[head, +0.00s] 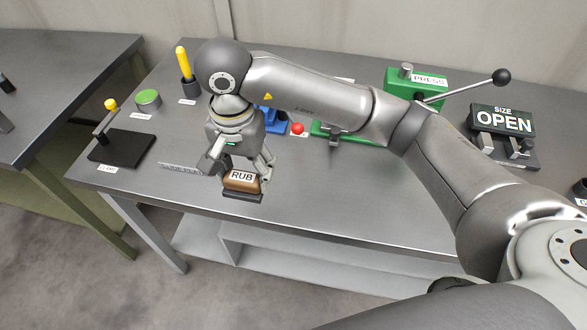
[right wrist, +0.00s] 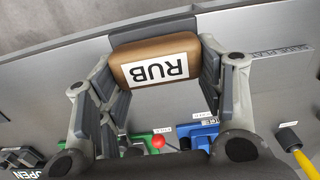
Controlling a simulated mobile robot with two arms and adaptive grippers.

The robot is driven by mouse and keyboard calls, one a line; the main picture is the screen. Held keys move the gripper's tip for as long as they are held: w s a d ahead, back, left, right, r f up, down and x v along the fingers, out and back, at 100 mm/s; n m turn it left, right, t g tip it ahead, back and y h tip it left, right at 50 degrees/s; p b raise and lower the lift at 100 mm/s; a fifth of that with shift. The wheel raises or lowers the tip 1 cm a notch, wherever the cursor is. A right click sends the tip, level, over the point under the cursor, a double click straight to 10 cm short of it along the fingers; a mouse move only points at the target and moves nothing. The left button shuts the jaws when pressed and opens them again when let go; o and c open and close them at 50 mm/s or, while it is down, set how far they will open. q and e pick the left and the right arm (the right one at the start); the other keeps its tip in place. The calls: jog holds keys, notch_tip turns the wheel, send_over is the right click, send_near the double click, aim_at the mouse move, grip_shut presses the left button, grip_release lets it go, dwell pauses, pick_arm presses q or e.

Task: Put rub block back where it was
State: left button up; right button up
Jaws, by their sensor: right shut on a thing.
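The rub block (head: 241,181) is brown with a white RUB label. It is at the front edge of the metal table (head: 330,205), with a dark strip just below it. My right gripper (head: 245,168) points down and is shut on the block. In the right wrist view the block (right wrist: 155,58) sits between the two fingers, label facing the camera. Whether the block touches the table is unclear. My left gripper is not in view.
Behind are a green round pad (head: 148,99), a yellow-handled tool (head: 184,64), a red knob (head: 298,128) and a green press (head: 415,85). An OPEN size sign (head: 503,120) stands right. The front-centre tabletop is clear.

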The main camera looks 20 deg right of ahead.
jog(key=w+d+f+p, duration=0.2)
jog(key=w+d+f, duration=0.1)
jog(key=d+f, duration=0.1)
jog(key=w+d+f+p, duration=0.2)
jog(key=w+d+f, duration=0.1)
jog(key=w+d, duration=0.1)
jog(key=shift+w+d+f, duration=0.15)
jog(key=shift+w+f, duration=0.15)
jog(key=shift+f, duration=0.05)
jog(key=shift+w+d+f, duration=0.2)
jog(key=shift+w+f, duration=0.1)
jog(key=shift+f, duration=0.25)
jog(key=f+p, duration=0.2)
jog(key=f, duration=0.1)
jog(key=shift+w+d, duration=0.1)
jog(key=shift+d, duration=0.1)
jog(key=shift+f, duration=0.25)
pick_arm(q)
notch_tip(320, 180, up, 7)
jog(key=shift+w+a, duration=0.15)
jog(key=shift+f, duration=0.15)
